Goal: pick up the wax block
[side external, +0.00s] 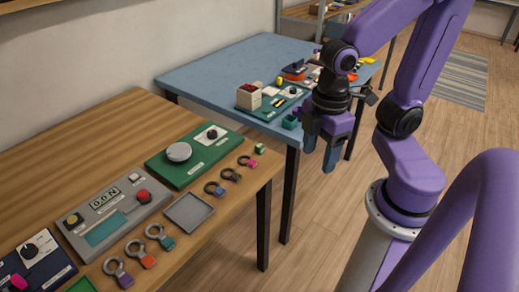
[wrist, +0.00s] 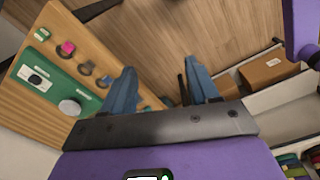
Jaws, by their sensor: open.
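I cannot tell for sure which thing is the wax block. A cream block-like thing (side external: 249,96) stands at the front left of the blue table, and a smaller pale piece (side external: 270,91) lies beside it; both are too small to identify. My gripper (side external: 320,150) hangs beside the blue table's front right corner, fingers pointing down, apart from these things. In the wrist view its two blue fingers (wrist: 161,75) are spread, with nothing between them but floor and a dark leg behind. No wax block shows in the wrist view.
The blue table (side external: 205,75) also carries a green board, a small green container (side external: 290,122) and several coloured items close to my arm. A wooden table (side external: 120,115) in front holds panels, rings and a grey tray (side external: 189,212). Cardboard boxes (wrist: 268,72) sit on a shelf.

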